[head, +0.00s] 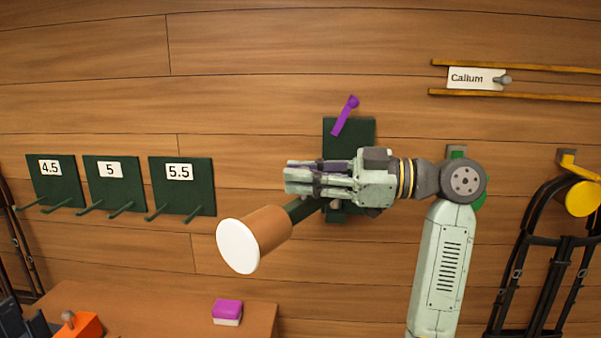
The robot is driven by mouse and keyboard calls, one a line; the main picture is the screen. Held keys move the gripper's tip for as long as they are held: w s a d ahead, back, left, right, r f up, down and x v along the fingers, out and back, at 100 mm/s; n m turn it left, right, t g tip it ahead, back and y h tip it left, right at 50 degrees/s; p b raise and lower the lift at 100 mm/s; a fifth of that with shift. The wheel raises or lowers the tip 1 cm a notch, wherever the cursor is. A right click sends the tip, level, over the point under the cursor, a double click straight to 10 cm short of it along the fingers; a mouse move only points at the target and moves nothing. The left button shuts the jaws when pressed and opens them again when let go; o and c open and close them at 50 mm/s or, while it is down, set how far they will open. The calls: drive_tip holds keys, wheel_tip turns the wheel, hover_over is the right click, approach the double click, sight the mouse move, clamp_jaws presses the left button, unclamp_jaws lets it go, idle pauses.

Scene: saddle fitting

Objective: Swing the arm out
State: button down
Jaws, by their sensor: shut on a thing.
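A saddle-rack arm (303,209) is a dark green bar that ends in a brown cylinder (265,231) with a white round end. It reaches out from a dark green wall plate (349,135), toward the lower left. A purple lever (345,115) sits tilted on the upper part of the plate. My gripper (293,178) comes in from the right, in front of the plate. It is shut on the rack arm near its inner end; the fingers hide the exact contact.
Green peg boards marked 4.5 (58,183), 5 and 5.5 hang at left. A wooden bench (150,312) below bears a purple-and-white block (227,312) and an orange tool (82,325). A black harness with a yellow holder (583,199) hangs at right. A "Calium" sign (470,78) is above.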

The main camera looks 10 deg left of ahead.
drive_tip(key=shift+w+d+r, duration=0.2)
drive_tip(key=c, duration=1.6)
unclamp_jaws()
drive_tip(key=shift+f, duration=0.1)
drive_tip(key=shift+o, duration=0.4)
drive_tip(key=shift+a, duration=0.1)
wheel_tip(320, 180, up, 10)
drive_tip(key=shift+c, duration=0.2)
